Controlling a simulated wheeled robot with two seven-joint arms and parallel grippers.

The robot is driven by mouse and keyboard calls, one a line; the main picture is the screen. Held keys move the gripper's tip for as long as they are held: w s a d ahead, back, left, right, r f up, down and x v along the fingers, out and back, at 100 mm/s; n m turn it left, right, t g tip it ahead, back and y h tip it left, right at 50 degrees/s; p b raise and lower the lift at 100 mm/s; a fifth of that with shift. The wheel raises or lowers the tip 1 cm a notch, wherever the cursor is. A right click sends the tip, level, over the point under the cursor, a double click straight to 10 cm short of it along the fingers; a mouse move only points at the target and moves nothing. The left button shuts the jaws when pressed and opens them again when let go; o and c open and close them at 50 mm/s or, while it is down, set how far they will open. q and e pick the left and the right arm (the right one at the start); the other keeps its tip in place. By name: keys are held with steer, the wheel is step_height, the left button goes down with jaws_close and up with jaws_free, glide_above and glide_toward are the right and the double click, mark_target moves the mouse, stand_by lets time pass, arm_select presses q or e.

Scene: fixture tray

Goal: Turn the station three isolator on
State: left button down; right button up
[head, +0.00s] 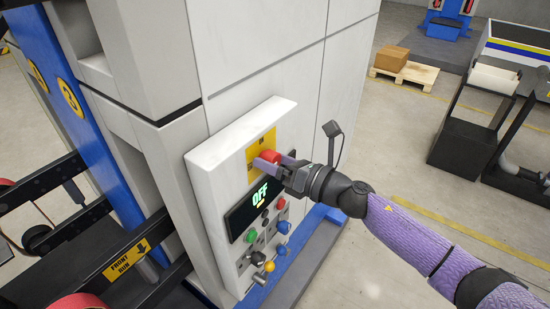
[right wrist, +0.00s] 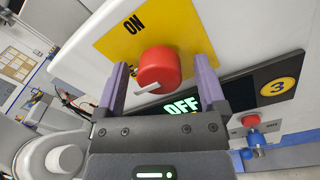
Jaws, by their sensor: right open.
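The isolator is a red rotary knob (head: 268,156) on a yellow plate (head: 256,143) at the top of the white control panel. In the right wrist view the knob (right wrist: 158,68) has a white pointer bar on its lower left face, and the word ON stands above it on the plate (right wrist: 112,44). The dark display (head: 240,218) below reads OFF, with a yellow badge 3 (right wrist: 278,87) beside it. My right gripper (head: 276,161) is open, its two purple fingers on either side of the knob. Whether they touch it is unclear. My left gripper is not in view.
Below the display are several buttons and switches, among them a green button (head: 250,236) and a yellow knob (head: 269,266). Black machine rails (head: 60,225) lie at the left. A black cart (head: 466,150) and a pallet with a box (head: 391,58) stand far right. Floor between is clear.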

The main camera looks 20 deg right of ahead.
jaws_close()
stand_by(0.3)
steer(key=shift+m, duration=0.3)
steer(key=m+p, duration=0.1)
steer(key=m, duration=0.2)
steer(key=shift+m, duration=0.4)
steer(key=m+p, duration=0.2)
steer(key=m, duration=0.2)
steer(key=shift+r+m, duration=0.1)
steer(key=shift+m, duration=0.3)
steer(key=m+p, duration=0.1)
steer(key=m, duration=0.3)
steer(key=shift+p, duration=0.35)
steer(key=shift+s+m+t+p, duration=0.1)
steer(key=shift+m+t+p, duration=0.4)
steer(key=shift+m, duration=2)
